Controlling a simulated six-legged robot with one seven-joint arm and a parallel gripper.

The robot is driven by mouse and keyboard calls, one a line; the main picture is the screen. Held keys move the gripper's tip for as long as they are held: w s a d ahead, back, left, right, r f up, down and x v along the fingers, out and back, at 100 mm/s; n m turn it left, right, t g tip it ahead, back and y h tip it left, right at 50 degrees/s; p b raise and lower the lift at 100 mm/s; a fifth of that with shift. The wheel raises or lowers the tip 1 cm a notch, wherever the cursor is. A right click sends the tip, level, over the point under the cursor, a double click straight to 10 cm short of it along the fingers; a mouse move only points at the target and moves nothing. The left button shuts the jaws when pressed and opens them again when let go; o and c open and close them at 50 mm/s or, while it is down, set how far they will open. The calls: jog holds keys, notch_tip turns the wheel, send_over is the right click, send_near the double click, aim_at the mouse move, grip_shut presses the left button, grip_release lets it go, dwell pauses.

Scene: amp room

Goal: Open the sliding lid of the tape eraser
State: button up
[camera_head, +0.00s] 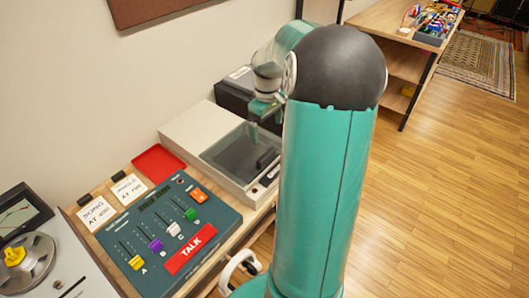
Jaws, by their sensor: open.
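The tape eraser (195,128) appears to be the off-white box on the bench, left of my arm. Its top holds a dark, see-through sliding lid (232,152) that looks shut. A black block, perhaps the lid's handle (267,158), sits near the lid's right side. My gripper (265,120) is open and empty, pointing down over the far part of the eraser. It looks apart from the lid, but I cannot tell the exact height. My arm's large teal link hides whatever lies right behind it.
A teal mixer panel (165,235) with sliders and a red TALK label stands left of the eraser. A red tray (158,163), paper cards (97,212) and a tape reel machine (28,265) are nearby. A black box (233,92) stands behind the eraser. Wood floor is clear at right.

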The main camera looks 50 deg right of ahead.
aim_at(267, 154)
notch_tip(267, 154, down, 13)
jog(key=shift+r, duration=0.2)
jog(key=c, duration=1.3)
